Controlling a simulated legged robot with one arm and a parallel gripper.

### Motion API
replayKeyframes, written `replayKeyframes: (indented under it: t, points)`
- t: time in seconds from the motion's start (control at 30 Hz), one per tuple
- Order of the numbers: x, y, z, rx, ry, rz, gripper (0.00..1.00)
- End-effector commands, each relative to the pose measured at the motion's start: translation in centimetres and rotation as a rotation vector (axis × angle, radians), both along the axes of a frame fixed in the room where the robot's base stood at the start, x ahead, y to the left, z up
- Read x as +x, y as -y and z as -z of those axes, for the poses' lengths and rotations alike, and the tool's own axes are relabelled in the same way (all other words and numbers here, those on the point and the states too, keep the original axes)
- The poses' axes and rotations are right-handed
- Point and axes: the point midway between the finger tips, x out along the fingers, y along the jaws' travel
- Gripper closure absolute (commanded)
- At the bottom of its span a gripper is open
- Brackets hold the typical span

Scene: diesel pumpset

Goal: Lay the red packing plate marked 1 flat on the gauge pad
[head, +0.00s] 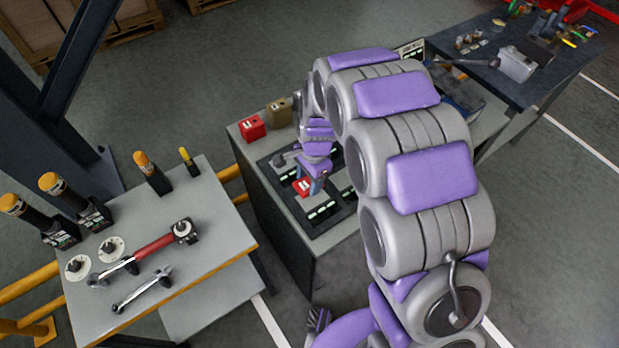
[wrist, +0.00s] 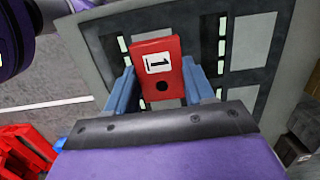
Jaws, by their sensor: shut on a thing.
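The red packing plate marked 1 (wrist: 157,72) is between the two blue fingers of my gripper (wrist: 160,85) in the wrist view. Its white label with the 1 faces the camera, with a dark hole beside it. In the head view the red plate (head: 303,187) shows at the fingertips of my gripper (head: 312,190), over a dark panel with pale pads (head: 325,212) on the grey cabinet. My gripper is shut on the plate. I cannot tell whether the plate touches the panel. I cannot make out which pad is the gauge pad.
A red block (head: 251,128) and a tan block (head: 279,111) stand at the cabinet's back left edge. A dark bench (head: 560,60) is at upper right. My arm hides the cabinet's right part.

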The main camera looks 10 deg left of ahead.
Motion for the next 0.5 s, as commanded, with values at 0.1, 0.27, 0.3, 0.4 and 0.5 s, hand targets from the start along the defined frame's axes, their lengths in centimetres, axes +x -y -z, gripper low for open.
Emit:
replayKeyframes:
  t: [0.1,0.27,0.3,0.4,0.5]
  points:
    - [0.1,0.4,-0.2,0.006,0.001,0.002,0.96]
    - [0.1,0.8,-0.5,0.01,0.001,0.002,0.96]
    - [0.0,0.7,-0.5,0.01,0.0,0.003,0.96]
    - [0.0,0.4,0.6,0.006,0.0,0.002,0.96]
    - [0.1,0.1,1.6,0.002,0.0,0.001,0.96]
